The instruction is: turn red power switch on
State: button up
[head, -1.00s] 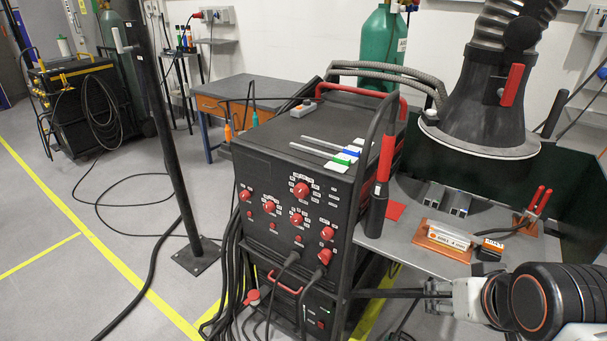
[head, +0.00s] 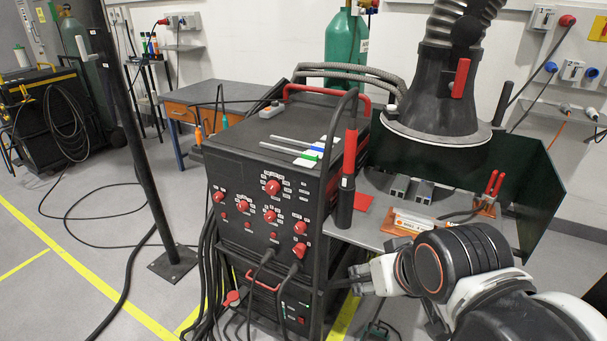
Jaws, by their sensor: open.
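The black welding machine (head: 262,175) stands in the middle of the head view, its front panel carrying several red knobs. A larger red knob (head: 299,250) sits at the panel's lower right. A small red rocker switch (head: 301,319) is on the lower unit, right of a small green mark. The labels are too small to read, so I cannot tell which is the power switch or how it is set. My gripper (head: 357,280) is open and empty, right of the machine's front and apart from the knobs. My arm hides part of the side table.
Black cables (head: 264,262) hang from the front panel. A red-handled torch (head: 347,180) stands at the machine's right corner. A side table (head: 350,234) with a dark green screen (head: 530,190) is behind my arm.

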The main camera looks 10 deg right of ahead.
aim_at(300, 249)
jog(key=j+z, duration=0.1)
jog(key=z, duration=0.25)
jog(key=k+j+z, duration=0.1)
jog(key=z, duration=0.2)
jog(key=k+j+z, duration=0.3)
jog(key=k+j, duration=0.2)
jog(key=k+j+z, duration=0.3)
jog(key=k+j, duration=0.3)
jog(key=k+u, duration=0.05)
jog(key=k, duration=0.05)
